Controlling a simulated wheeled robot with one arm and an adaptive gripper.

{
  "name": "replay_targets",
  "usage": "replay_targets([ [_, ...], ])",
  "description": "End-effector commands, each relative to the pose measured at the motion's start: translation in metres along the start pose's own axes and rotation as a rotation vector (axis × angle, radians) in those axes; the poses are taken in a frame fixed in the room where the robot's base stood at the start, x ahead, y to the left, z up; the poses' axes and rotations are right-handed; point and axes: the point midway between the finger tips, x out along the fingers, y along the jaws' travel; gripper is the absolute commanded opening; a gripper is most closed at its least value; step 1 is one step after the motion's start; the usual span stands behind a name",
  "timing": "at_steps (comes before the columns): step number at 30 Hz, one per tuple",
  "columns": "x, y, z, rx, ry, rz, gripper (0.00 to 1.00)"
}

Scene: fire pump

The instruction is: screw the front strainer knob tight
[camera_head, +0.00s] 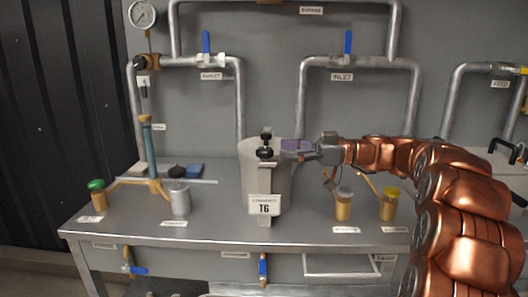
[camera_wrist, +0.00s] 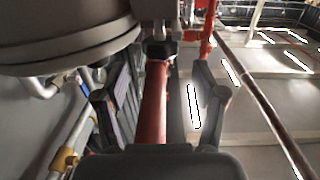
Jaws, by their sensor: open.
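The front strainer knob (camera_head: 265,153) is black and sits at the pot's front top edge. A second black knob (camera_head: 266,138) shows behind it. My gripper (camera_head: 298,151) is at the pot's right side, level with its top, apart from the front knob. In the wrist view my gripper (camera_wrist: 160,98) has its fingers spread, with no knob between them. A dark knob-like part (camera_wrist: 158,48) lies beyond the fingers; I cannot tell which knob it is.
Pipes with blue-handled valves (camera_head: 207,43) run along the back wall. Gold cups with a grey lid (camera_head: 344,205) and a yellow lid (camera_head: 389,205) stand right of the pot, below my arm. A silver cup (camera_head: 180,199) stands left. The bench front (camera_head: 215,226) is clear.

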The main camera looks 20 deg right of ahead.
Motion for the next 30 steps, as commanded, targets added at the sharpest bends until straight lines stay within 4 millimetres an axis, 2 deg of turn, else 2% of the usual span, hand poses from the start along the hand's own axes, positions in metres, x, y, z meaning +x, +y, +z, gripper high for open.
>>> replay_targets([
  [6,0.034,-0.001,0.0,0.002,-0.003,-0.003,0.7],
  [12,0.053,-0.001,0.001,0.004,-0.002,0.0,0.7],
  [23,0.059,0.0,0.001,0.004,-0.002,0.0,0.7],
  [30,0.059,0.0,0.001,0.004,-0.002,0.0,0.47],
])
